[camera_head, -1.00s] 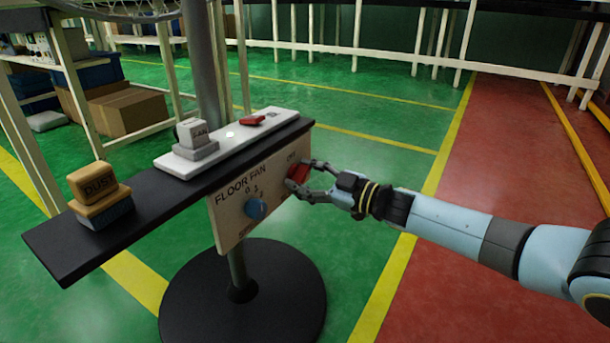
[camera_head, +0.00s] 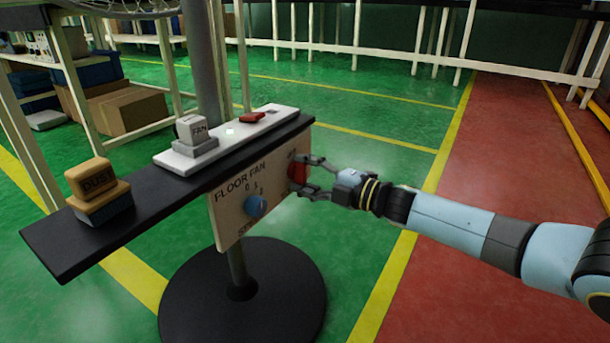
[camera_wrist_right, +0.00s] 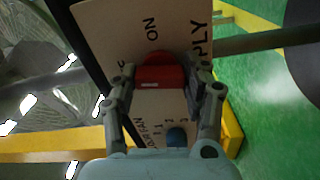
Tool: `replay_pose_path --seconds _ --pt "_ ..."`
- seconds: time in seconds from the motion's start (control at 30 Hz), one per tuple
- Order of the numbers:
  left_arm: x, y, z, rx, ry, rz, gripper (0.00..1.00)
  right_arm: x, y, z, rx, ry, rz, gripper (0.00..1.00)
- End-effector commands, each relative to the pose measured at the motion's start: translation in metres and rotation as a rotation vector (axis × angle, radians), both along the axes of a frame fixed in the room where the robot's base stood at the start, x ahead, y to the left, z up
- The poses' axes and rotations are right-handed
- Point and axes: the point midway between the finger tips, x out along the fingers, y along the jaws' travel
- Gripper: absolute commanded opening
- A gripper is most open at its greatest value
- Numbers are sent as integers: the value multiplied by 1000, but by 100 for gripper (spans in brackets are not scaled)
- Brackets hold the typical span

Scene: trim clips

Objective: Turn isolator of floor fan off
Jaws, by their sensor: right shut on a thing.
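The floor fan panel (camera_head: 232,216) is a pale board under the front edge of a black shelf, lettered FLOOR FAN. The red isolator knob (camera_head: 295,174) is at its right end. My right gripper (camera_head: 302,175) is shut on this knob, with one finger above and one below. In the right wrist view the red knob (camera_wrist_right: 158,76) sits between the two fingers (camera_wrist_right: 160,90), with a pale mark on its face and the word ON beyond it. The fingers hide the knob's sides and parts of the lettering. My left gripper is not in view.
A blue speed dial (camera_head: 256,206) is left of the knob on the panel. On the shelf (camera_head: 150,200) stand a tan DUST block (camera_head: 97,181), a white FAN block (camera_head: 191,129) on a white strip and a small red part (camera_head: 252,117). Green floor lies open behind.

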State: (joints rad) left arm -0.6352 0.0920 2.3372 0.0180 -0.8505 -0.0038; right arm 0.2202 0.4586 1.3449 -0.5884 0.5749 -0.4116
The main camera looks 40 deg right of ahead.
Motion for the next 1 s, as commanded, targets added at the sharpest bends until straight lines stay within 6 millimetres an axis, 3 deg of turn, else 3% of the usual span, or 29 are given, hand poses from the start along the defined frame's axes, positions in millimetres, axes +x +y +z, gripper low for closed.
replay_pose_path --seconds 0.4,0.9,0.93,1.0 --pt "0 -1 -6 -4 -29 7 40 -1 0 -2 -155 -60 0 15" --pt "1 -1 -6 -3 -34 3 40 -1 0 -2 -173 -66 1 15" --pt "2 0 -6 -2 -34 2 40 -1 0 -2 -173 -66 1 48" --pt "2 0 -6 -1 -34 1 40 -1 0 -2 -173 -66 1 57"
